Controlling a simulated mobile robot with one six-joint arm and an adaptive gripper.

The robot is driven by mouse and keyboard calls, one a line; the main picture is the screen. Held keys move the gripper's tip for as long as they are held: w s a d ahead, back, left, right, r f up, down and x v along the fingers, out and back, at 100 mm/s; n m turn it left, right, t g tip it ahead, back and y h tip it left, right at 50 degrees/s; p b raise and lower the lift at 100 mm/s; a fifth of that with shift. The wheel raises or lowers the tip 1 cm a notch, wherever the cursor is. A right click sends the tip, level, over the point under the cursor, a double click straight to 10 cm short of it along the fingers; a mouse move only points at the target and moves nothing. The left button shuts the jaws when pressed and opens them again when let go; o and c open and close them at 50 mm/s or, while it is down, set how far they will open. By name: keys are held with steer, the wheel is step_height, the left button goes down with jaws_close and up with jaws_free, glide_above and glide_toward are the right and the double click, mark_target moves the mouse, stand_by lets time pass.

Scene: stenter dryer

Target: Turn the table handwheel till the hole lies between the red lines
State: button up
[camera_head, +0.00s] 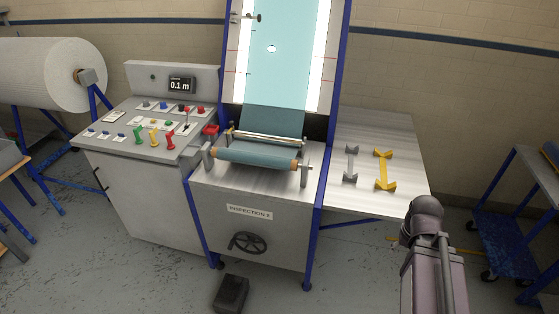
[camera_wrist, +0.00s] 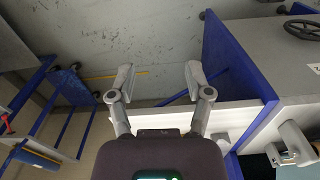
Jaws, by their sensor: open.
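The table handwheel (camera_head: 248,243) is a dark spoked wheel on the front of the inspection table, below the INSPECTION 2 label. It also shows at the top right of the wrist view (camera_wrist: 302,29). The hole (camera_head: 271,48) is a small white oval in the blue-green cloth (camera_head: 285,80) on the lit upright panel. Short red lines (camera_head: 233,72) mark both panel edges; the hole appears slightly above the upper pair. My gripper (camera_wrist: 159,75) is open and empty in the wrist view, left of the handwheel and apart from it. The head view does not show its fingers.
A control desk (camera_head: 130,120) with coloured levers and a 0.1 m display (camera_head: 181,85) stands left of the table. A side table (camera_head: 400,140) at the right holds grey and yellow pieces. A dark pedal (camera_head: 231,293) lies on the floor. A blue cart (camera_head: 500,240) stands far right.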

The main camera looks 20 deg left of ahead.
steer(key=shift+f, duration=0.1)
steer(key=w+a+f+n+t+h+b, duration=0.25)
steer(key=a+f+n+b, duration=0.25)
steer(key=f+b, duration=0.25)
steer(key=w+a+f+n+t+h+b, duration=0.15)
steer(key=w+a+f+n+b, duration=0.25)
steer(key=a+f+b, duration=0.4)
steer(key=n+t+y+b, duration=0.5)
steer(key=n+t+b, duration=0.9)
steer(key=n+b, duration=2.05)
glide_toward(231, 243)
steer(key=s+m+b, duration=0.4)
steer(key=m+b, duration=0.3)
steer(key=shift+w+d+f, duration=0.1)
steer(key=shift+d+f, duration=0.15)
steer(key=shift+f, duration=0.25)
steer(key=w, duration=0.9)
steer(key=w+a, duration=0.1)
steer(key=w, duration=0.3)
steer(key=shift+w, duration=0.4)
